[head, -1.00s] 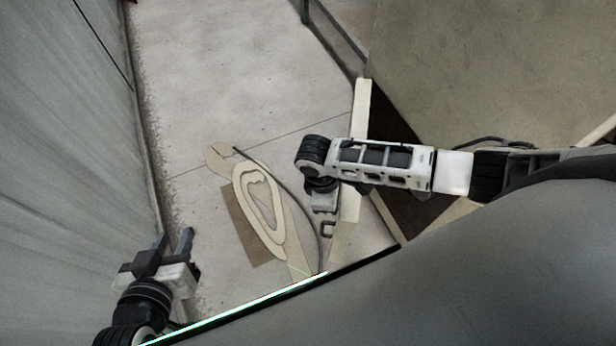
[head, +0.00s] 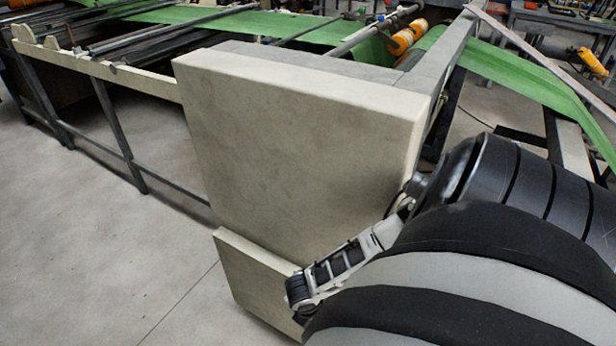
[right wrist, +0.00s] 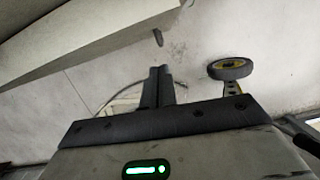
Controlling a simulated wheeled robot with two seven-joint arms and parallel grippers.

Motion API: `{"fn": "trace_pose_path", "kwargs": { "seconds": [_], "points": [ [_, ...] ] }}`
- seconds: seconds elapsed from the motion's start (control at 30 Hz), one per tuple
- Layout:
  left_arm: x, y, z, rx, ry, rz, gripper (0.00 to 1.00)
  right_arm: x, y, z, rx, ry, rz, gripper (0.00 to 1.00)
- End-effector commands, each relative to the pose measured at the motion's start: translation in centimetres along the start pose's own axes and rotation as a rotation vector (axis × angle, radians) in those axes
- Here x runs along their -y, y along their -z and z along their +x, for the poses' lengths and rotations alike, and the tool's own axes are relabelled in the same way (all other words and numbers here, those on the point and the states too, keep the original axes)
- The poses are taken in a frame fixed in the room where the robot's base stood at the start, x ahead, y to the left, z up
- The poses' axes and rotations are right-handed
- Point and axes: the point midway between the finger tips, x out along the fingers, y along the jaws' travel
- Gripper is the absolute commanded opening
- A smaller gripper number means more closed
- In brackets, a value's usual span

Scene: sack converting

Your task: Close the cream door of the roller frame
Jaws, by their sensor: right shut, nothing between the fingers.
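The cream door (head: 252,282) is the low panel under the large cream end housing (head: 300,150) of the roller frame in the head view. Its top edge stands slightly out from the housing; its right part is hidden behind my right arm, so how far it is open is unclear. My right forearm reaches down across the door's right side, and the fingertips are hidden there. In the right wrist view my right gripper (right wrist: 160,82) is shut and empty over the floor. A cream slab (right wrist: 85,40), which may be the door, lies beyond it, apart from the fingers. My left gripper is out of view.
Dark frame legs (head: 120,135) and a cream rail (head: 95,65) run left of the housing. Green sheet (head: 530,75) and orange rollers (head: 408,36) lie behind. The concrete floor (head: 90,270) at front left is clear. A yellow-hubbed wheel (right wrist: 231,69) stands right of the fingers.

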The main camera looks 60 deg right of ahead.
Motion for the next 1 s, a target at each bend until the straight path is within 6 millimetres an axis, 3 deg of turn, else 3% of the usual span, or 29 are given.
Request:
{"fn": "trace_pose_path", "kwargs": {
  "seconds": [0.43,0.67,1.0],
  "points": [
    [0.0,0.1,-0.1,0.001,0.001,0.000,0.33,0.1,0.4,-0.2,-0.001,0.001,0.001,0.00],
    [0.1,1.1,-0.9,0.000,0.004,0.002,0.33,0.8,3.9,-1.4,-0.006,0.004,0.009,0.00],
    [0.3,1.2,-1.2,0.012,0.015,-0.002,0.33,0.9,3.5,-8.6,0.000,0.002,0.010,0.00]
  ]
}}
